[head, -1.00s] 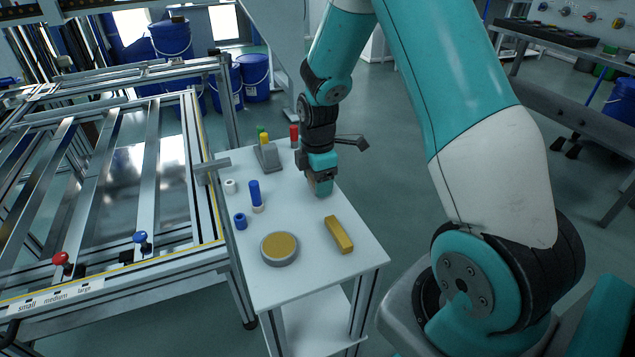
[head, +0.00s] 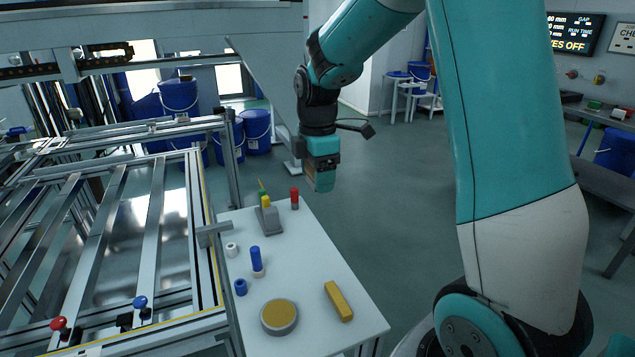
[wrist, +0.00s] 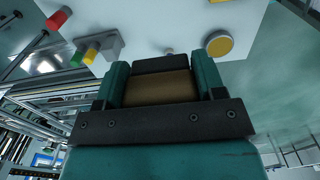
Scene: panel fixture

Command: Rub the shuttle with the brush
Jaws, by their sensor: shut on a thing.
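My gripper (head: 319,183) is shut on a tan-brown block, which looks like the brush (head: 309,174), and holds it in the air above the far right of the white table. In the wrist view the brush (wrist: 160,88) sits between the two teal fingers, with a dark strip along its far side; any bristles are hidden. I cannot tell for sure which thing is the shuttle. A yellow bar (head: 338,301) lies on the near right of the table, apart from my gripper.
The white table (head: 305,270) also holds a round yellow-topped disc (head: 279,316), a blue peg (head: 255,258), a blue ring (head: 241,287), a white ring (head: 231,249), a grey block (head: 268,218) with coloured pegs, and a red-topped peg (head: 295,198). A metal frame (head: 212,210) stands left.

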